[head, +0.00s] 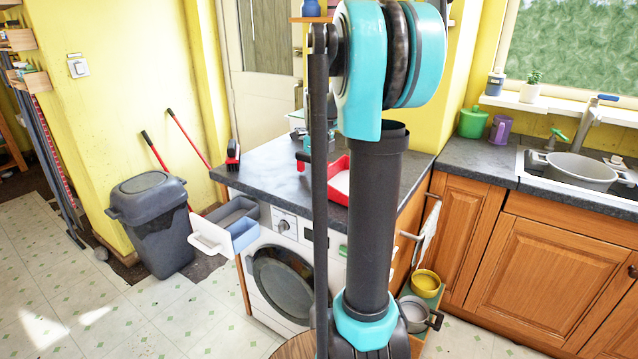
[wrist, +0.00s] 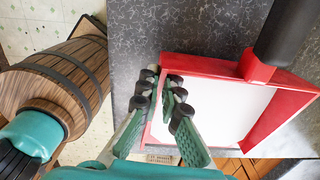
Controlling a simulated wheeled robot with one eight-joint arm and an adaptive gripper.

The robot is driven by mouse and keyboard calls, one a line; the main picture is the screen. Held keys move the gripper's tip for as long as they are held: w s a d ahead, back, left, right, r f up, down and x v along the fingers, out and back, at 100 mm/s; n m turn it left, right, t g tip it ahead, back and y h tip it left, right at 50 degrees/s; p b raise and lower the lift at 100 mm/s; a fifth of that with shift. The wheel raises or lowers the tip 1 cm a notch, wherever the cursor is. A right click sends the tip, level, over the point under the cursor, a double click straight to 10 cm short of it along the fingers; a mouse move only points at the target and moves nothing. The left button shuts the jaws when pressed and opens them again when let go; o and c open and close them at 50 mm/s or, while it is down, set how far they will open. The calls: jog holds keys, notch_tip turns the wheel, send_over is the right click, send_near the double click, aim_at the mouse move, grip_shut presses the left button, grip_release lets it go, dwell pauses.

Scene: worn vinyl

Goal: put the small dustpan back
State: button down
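The small dustpan, with red walls, a white inner floor and a black handle, lies over the grey counter in the wrist view (wrist: 225,110). In the head view its red edge (head: 337,166) shows at the counter's front part, partly hidden by my arm. My gripper (wrist: 163,82) is at the dustpan's left wall, with one finger outside and one inside. The fingertips are close together on the thin red wall. Whether the dustpan touches the counter cannot be told.
A black and red brush (head: 233,157) stands at the counter's left end. The grey counter (head: 275,165) is partly clear. A grey bin (head: 158,232) stands left. Pots (head: 422,308) sit low at right.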

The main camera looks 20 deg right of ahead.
jog(key=shift+f, duration=0.5)
jog(key=c, duration=1.7)
grip_release()
notch_tip(320, 180, up, 12)
jog(key=s+a+f+n+t, duration=0.1)
jog(key=s+a+f+n, duration=0.2)
jog(key=s+f+n, duration=0.4)
jog(key=s+a+f+n+t, duration=0.1)
jog(key=s+a+f+n, duration=0.2)
jog(key=s+f+n, duration=0.5)
jog(key=s+a+f+n+t, duration=0.2)
jog(key=s+a+f+n, duration=0.1)
jog(key=s+f+n, duration=0.4)
jog(key=shift+s+a+f+n, duration=0.1)
jog(key=shift+f+n, duration=0.5)
jog(key=shift+n, duration=0.65)
jog(key=shift+s+f+n, duration=0.1)
jog(key=shift+f+n, duration=0.5)
jog(key=shift+n, duration=0.6)
jog(key=shift+a+f+n, duration=0.1)
jog(key=shift+f+n, duration=0.5)
jog(key=shift+n, duration=0.65)
